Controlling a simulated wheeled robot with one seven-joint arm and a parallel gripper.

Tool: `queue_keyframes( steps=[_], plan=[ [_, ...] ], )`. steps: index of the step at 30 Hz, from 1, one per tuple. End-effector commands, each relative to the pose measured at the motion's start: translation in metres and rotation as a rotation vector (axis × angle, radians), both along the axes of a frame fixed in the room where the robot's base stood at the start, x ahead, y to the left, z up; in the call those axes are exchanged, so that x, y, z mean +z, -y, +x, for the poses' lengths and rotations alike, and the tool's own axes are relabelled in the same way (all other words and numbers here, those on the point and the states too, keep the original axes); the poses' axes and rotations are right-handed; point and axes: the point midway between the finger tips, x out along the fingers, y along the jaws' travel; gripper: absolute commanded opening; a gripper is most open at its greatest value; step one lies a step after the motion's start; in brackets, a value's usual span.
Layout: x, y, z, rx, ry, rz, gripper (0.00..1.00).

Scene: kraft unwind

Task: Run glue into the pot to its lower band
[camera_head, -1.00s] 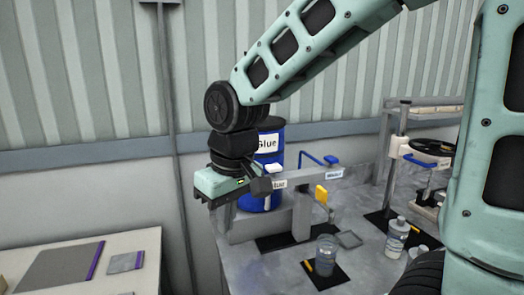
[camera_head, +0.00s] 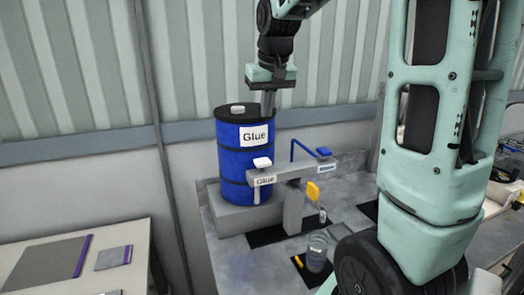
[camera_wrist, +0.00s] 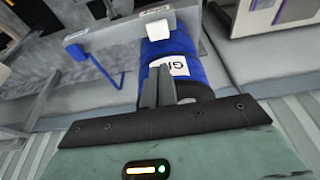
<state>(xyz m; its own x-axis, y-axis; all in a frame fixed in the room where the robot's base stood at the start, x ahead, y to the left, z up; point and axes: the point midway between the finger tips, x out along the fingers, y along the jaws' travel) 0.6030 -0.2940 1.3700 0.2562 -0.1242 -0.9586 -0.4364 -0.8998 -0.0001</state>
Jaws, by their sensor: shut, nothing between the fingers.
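The pot (camera_head: 317,252) looks like a clear cup standing upright on a black mat under the taps. Its bands and contents are too small to make out. The glue tap has a white handle (camera_head: 262,163) on a grey rail (camera_head: 290,175), with a "Glue" label below it. The blue drum (camera_head: 240,150) labelled Glue stands behind. My gripper (camera_head: 268,108) is shut and empty, pointing down by the drum's upper right edge, apart from the handle. In the wrist view, the shut fingers (camera_wrist: 160,85) overlap the drum, with the white handle (camera_wrist: 159,29) beyond.
A blue-handled tap (camera_head: 324,152) with an unclear label stands to the right on the rail. A yellow paddle (camera_head: 313,191) hangs near the pot. A pale table (camera_head: 120,245) with flat grey panels is at left. My arm covers much of the right.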

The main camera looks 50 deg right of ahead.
Motion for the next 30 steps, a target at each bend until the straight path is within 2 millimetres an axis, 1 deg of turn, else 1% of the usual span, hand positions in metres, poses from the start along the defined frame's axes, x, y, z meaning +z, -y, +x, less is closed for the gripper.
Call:
queue_keyframes(
  steps=[4, 8, 15, 18, 21, 25, 30],
  plan=[
    [-0.009, 0.001, 0.003, 0.001, -0.004, 0.001, 0.0],
    [-0.029, 0.003, 0.008, 0.001, -0.006, 0.003, 0.0],
    [-0.077, 0.009, 0.02, 0.002, -0.008, 0.003, 0.0],
    [-0.095, 0.012, 0.025, 0.003, -0.007, 0.002, 0.0],
    [-0.111, 0.011, 0.025, 0.002, -0.005, 0.003, 0.0],
    [-0.126, 0.011, 0.025, 0.001, -0.003, 0.002, 0.0],
    [-0.135, 0.011, 0.025, 0.002, -0.002, 0.0, 0.0]
  ],
)
